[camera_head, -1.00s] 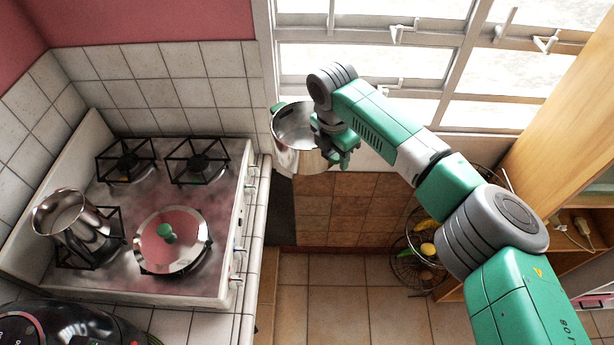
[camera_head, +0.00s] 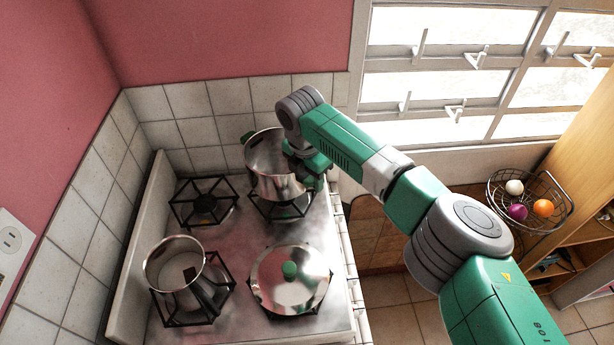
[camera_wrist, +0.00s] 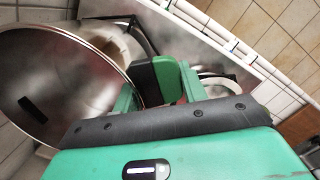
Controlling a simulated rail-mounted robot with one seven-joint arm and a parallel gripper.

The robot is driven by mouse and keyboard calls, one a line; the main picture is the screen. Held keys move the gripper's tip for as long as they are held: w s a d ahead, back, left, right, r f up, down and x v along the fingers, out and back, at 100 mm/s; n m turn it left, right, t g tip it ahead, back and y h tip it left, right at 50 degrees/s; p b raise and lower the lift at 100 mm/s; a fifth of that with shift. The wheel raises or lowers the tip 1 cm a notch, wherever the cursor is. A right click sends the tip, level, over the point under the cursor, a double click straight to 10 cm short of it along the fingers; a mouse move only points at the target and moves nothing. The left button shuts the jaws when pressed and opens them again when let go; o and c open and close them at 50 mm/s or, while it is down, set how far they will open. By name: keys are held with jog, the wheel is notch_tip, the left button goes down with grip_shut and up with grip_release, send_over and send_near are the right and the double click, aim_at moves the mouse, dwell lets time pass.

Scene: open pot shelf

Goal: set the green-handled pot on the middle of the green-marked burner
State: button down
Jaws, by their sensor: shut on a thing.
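In the wrist view the open pot (camera_wrist: 55,85) fills the left side, beside my fingers. The back left burner (camera_head: 204,206) is empty. I cannot make out a green mark on any burner.
A steel pot (camera_head: 172,262) stands on the front left burner. Tiled walls close off the hob's back and left. A wire basket (camera_head: 530,222) with fruit stands at the right.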

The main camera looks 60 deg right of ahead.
jog(key=shift+s+d+f, duration=0.1)
jog(key=shift+s+d, duration=0.05)
jog(key=shift+s, duration=0.05)
jog(key=shift+f+b, duration=2.3)
jog(key=shift+f, duration=0.55)
jog(key=shift+w+r+p, duration=0.1)
jog(key=shift+w+p, duration=0.05)
jog(key=shift+p, duration=0.55)
jog(key=shift+f, duration=0.45)
jog(key=c, duration=0.7)
grip_release()
jog(key=r, duration=0.5)
jog(key=a+r, duration=0.1)
jog(key=r, duration=0.1)
jog(key=shift+w+r, duration=0.15)
jog(key=shift+r, duration=0.25)
